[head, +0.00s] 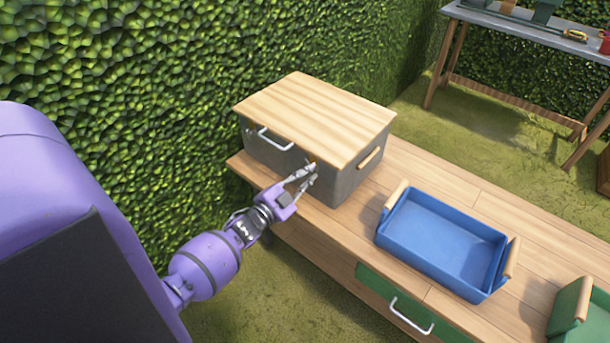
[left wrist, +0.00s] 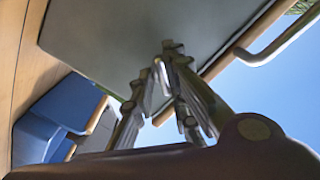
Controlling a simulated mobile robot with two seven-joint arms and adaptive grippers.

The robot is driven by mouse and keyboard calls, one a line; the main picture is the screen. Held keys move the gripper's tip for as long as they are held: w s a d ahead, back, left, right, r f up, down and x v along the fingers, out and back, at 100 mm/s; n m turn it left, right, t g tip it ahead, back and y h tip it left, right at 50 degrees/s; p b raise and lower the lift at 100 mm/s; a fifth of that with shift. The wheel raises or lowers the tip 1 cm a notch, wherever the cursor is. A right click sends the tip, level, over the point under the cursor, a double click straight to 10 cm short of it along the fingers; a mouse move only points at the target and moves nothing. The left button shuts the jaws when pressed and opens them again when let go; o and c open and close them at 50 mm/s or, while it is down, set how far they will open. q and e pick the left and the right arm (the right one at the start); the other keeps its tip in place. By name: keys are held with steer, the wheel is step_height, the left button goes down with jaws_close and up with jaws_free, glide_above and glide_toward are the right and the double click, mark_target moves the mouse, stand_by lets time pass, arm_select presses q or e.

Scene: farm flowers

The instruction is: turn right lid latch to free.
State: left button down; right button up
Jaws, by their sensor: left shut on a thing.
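A grey box (head: 343,187) with a light wooden lid (head: 315,115) stands on the wooden bench. The lid is down. A small brass-coloured piece, apparently the right lid latch (head: 311,163), shows at the lid's front edge by my fingertips. My left gripper (head: 308,173) is at the right part of the box front, its fingers closed on that latch, mostly hidden by them. In the left wrist view the gripper (left wrist: 166,62) has its fingertips together against the grey box front (left wrist: 110,40), near the wooden lid edge (left wrist: 240,43). My right gripper is not in view.
A white handle (head: 272,140) is on the box front, left of my gripper. A blue tray (head: 440,245) and a green container (head: 570,310) are to the right on the bench (head: 430,176). A green drawer (head: 380,298) is below. A hedge (head: 200,70) stands behind.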

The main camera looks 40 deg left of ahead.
arm_select(q)
steer(key=n, duration=0.3)
steer(key=shift+r+n, duration=0.1)
steer(key=shift+n, duration=0.3)
steer(key=shift+n+p, duration=0.4)
steer(key=shift+n, duration=1.8)
steer(key=c, duration=1.7)
jaws_free()
steer(key=shift+s, duration=0.1)
steer(key=s, duration=0.8)
steer(key=s+a, duration=0.1)
steer(key=s, duration=0.2)
steer(key=shift+s, duration=0.4)
